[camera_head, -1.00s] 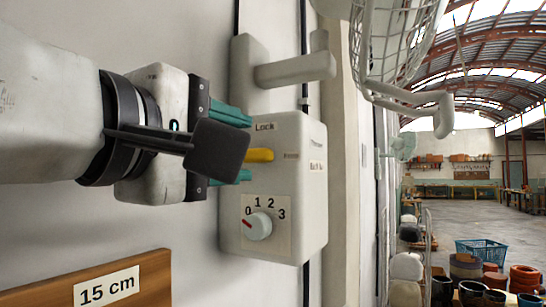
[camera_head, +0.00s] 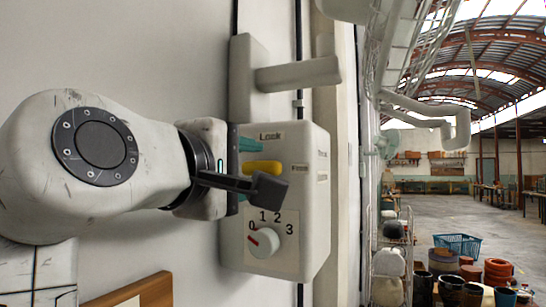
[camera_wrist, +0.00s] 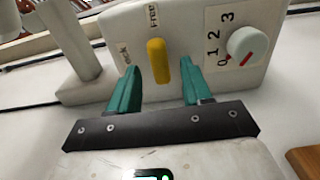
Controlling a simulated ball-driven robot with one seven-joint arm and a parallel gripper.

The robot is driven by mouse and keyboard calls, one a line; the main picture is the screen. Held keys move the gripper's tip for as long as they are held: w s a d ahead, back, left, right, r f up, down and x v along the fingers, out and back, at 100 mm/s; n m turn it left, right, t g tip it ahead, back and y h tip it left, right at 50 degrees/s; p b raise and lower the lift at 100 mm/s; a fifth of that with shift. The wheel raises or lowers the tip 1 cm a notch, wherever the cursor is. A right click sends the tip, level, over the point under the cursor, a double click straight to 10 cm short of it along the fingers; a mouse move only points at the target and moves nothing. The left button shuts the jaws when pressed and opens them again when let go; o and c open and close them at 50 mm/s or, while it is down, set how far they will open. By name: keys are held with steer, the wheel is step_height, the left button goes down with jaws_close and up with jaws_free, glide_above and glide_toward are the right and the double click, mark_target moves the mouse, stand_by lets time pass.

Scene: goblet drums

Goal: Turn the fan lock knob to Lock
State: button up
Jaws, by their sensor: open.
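The fan lock knob is a yellow bar (camera_head: 263,167) on the face of a white control box (camera_head: 310,230). It lies horizontal in the head view, its right end toward the "Free" label (camera_head: 299,168); the "Lock" label (camera_head: 271,136) is above it. In the wrist view the knob (camera_wrist: 158,60) points up toward the "Free" label (camera_wrist: 152,14). My gripper (camera_head: 246,170) is open, its teal fingers on either side of the knob. In the wrist view my gripper (camera_wrist: 160,72) shows gaps beside the knob, with no clear contact. My wrist part hides some of the box.
A white speed dial (camera_head: 263,242) with numbers 0 to 3 is below the knob, its red mark near 0. A white bracket arm (camera_head: 298,74) juts out above the box. A wooden board (camera_head: 135,292) is at lower left.

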mark_target(264, 168)
steer(key=shift+x, duration=1.25)
steer(key=shift+c, duration=0.3)
jaws_close()
